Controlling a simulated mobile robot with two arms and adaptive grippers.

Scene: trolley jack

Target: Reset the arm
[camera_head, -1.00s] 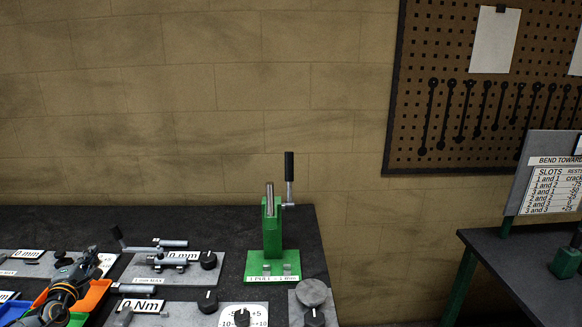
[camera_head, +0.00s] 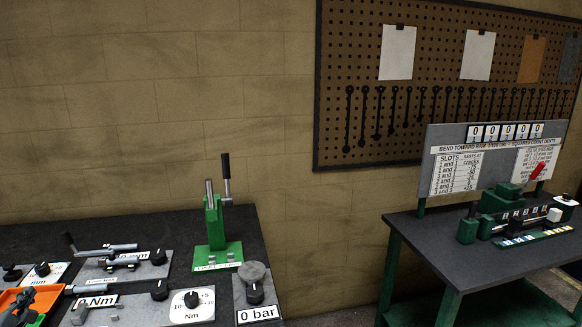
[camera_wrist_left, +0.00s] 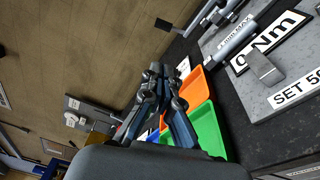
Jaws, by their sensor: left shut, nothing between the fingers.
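My left gripper (camera_head: 26,296) is at the bottom left corner of the head view, over the orange tray on the dark bench. In the left wrist view its fingers (camera_wrist_left: 160,75) are together and empty, with orange and green trays behind them. They are apart from the panels on the bench. Most of my left arm is outside the head view. My right gripper is not in view.
A green lever press (camera_head: 216,232) with a black handle stands on the dark bench (camera_head: 140,222). Grey panels with knobs lie to its left. A second table (camera_head: 432,235) at right carries a green bending machine (camera_head: 503,199). A floor gap separates the tables.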

